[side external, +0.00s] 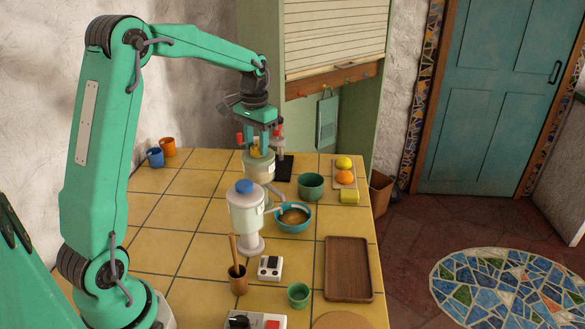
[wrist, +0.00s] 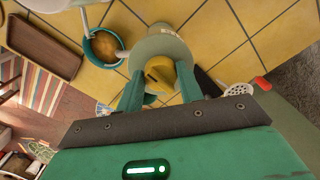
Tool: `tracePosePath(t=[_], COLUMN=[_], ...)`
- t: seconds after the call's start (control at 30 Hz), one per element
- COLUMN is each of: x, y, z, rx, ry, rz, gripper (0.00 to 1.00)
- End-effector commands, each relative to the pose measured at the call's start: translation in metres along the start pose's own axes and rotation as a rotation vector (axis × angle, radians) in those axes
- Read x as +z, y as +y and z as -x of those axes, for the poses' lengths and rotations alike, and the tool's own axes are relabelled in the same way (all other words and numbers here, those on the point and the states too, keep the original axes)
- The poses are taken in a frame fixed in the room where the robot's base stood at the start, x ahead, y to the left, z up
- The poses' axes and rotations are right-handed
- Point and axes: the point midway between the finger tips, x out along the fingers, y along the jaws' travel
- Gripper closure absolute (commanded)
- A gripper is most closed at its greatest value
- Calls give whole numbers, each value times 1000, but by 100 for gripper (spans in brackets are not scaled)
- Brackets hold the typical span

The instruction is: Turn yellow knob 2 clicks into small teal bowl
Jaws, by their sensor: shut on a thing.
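The yellow knob (side external: 255,152) sits on top of a pale dispenser (side external: 258,169). My gripper (side external: 261,148) points down over it and is shut on the knob. In the wrist view the yellow knob (wrist: 161,76) lies between my two teal fingers (wrist: 157,84). The small teal bowl (side external: 279,225) stands in front of the dispenser and holds something brown. The bowl also shows in the wrist view (wrist: 88,54), with the dispenser's spout (wrist: 122,54) reaching to its rim. My fingers hide part of the knob.
A second dispenser with a blue knob (side external: 244,187) stands close in front, its spout also toward the bowl. A green bowl (side external: 311,188) stands to the right. A wooden tray (side external: 348,270), a green cup (side external: 298,295) and a brown pot (side external: 238,282) are nearer. The left counter is mostly clear.

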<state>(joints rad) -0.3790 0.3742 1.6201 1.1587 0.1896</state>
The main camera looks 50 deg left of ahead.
Motion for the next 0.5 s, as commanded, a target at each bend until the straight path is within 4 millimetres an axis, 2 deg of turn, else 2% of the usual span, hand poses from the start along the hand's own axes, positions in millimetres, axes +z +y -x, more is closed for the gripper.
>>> tracePosePath(t=[0.07, 0.1, 0.2, 0.5], x=[3, 3, 3, 1], y=[-4, -4, -4, -2], z=[-4, -5, -4, -1], rx=[3, 3, 2, 1], ry=[-13, -13, -11, -4], rz=[11, 11, 11, 8], gripper=[86, 61, 42, 41])
